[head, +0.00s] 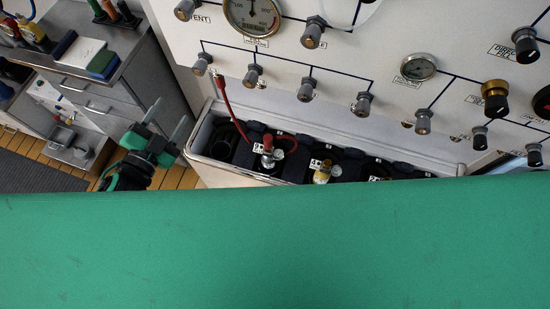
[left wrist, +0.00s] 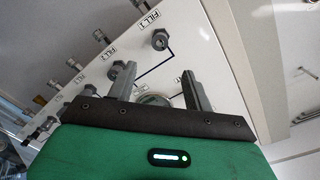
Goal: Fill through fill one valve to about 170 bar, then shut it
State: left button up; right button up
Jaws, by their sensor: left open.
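The white fill panel (head: 330,60) carries several grey knobs joined by dark lines. The leftmost knob of the lower row (head: 200,65) is beside the upper end of a red hose (head: 222,92). In the left wrist view a knob (left wrist: 160,40) stands near a label that seems to read FILL 1. A large round gauge (head: 252,15) is at the top; I cannot read its value. The hose runs down to a cylinder valve (head: 268,157). My left gripper (head: 168,115) is open and empty, left of the panel and apart from the knobs. My right gripper is out of view.
A trough (head: 205,135) below the panel holds several cylinders. A smaller gauge (head: 418,67) and a brass-coloured knob (head: 495,90) are at the right. A grey drawer cabinet (head: 95,85) stands at the left, with wooden floor between. A green surface covers the bottom of the head view.

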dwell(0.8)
pick_arm(q)
jog(key=w+a+f+n+g+y, duration=0.1)
jog(key=a+f+n+y, duration=0.15)
jog(key=f, duration=0.75)
jog(key=w+a+f+n+g+y, duration=0.15)
jog(key=a+f, duration=0.25)
jog(key=f, duration=0.5)
jog(key=s+a+f+n+g+y, duration=0.1)
jog(key=s+f+g, duration=0.15)
jog(key=f, duration=0.45)
jog(key=s+a+f+n+g, duration=0.1)
jog(key=s+a+f, duration=0.15)
jog(key=f, duration=0.45)
jog(key=s+f+n+g+y, duration=0.1)
jog(key=s+f, duration=0.2)
jog(key=f, duration=0.4)
jog(key=s+d+f+n+g, duration=0.15)
jog(key=s+f+g, duration=0.35)
jog(key=s+f, duration=1.1)
jog(key=s+d+f+n+g, duration=0.1)
jog(key=s+d+f, duration=0.1)
jog(key=s, duration=0.5)
jog(key=s+d+f+n+g, duration=0.1)
jog(key=s+d+f+g, duration=0.1)
jog(key=s+f, duration=0.3)
jog(key=shift+s+d+f, duration=0.15)
jog(key=shift+s+f, duration=0.1)
jog(key=shift+s, duration=0.7)
